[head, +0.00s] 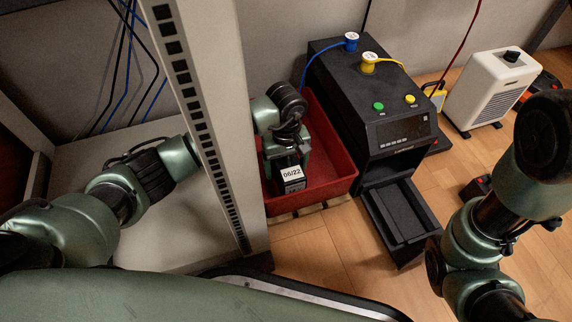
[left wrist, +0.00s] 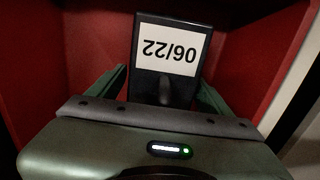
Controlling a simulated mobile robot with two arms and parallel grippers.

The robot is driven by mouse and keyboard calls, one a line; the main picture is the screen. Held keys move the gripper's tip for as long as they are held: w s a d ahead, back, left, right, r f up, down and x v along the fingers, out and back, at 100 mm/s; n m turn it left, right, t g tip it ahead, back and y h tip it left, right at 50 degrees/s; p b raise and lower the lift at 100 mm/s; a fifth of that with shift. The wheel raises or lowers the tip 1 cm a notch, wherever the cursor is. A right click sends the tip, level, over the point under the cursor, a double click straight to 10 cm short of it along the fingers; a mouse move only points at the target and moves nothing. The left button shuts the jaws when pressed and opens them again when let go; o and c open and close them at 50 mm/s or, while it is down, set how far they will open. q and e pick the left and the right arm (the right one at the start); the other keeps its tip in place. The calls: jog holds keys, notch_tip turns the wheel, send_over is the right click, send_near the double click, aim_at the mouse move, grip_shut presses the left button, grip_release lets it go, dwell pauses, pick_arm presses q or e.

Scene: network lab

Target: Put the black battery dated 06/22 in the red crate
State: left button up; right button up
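The black battery (head: 292,184) has a white label reading 06/22. It is inside the walls of the red crate (head: 338,184), between the fingers of my left gripper (head: 287,165). In the left wrist view the battery (left wrist: 164,88) stands between the two green fingers (left wrist: 163,85), its label upside down, with the crate's red walls (left wrist: 40,70) around it. The fingers look closed on its sides. Whether its underside touches the crate floor is hidden. My right arm is at the right of the head view; its gripper is out of view.
A tall rack post (head: 205,120) stands close left of the crate, beside my left arm. A black charger unit (head: 365,100) with an empty-looking front tray (head: 402,215) stands right of the crate.

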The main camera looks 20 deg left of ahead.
pick_arm(q)
notch_tip(320, 180, up, 11)
jog(key=p, duration=0.8)
jog(key=shift+r+p, duration=0.45)
jog(key=shift+r, duration=0.15)
